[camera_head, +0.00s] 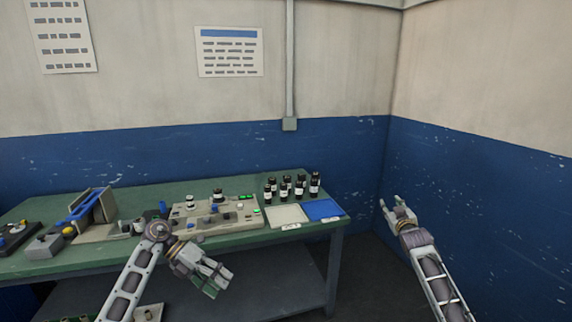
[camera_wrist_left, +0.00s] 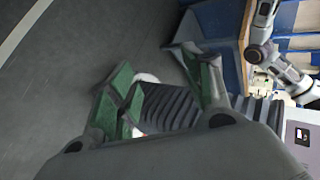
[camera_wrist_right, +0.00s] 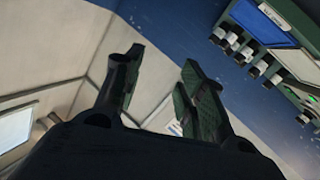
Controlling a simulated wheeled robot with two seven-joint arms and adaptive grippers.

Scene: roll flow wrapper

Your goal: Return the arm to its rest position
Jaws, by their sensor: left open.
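My left arm comes in from the left in the head view. Its gripper (camera_head: 216,279) hangs in front of the green table's front edge, apart from the tabletop. It is open and empty; in the left wrist view its green-padded fingers (camera_wrist_left: 156,80) stand apart. My right arm is at the right of the head view. Its gripper (camera_head: 393,204) points up in free air, right of the table and in front of the blue wall. In the right wrist view its fingers (camera_wrist_right: 158,75) stand apart with nothing between them.
The green table (camera_head: 165,260) carries a beige machine panel (camera_head: 178,222), several dark bottles (camera_head: 286,186), a white tray (camera_head: 286,215) and a blue tray (camera_head: 322,209). A beige device with a blue part (camera_head: 86,205) stands at the left. Free floor lies right of the table.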

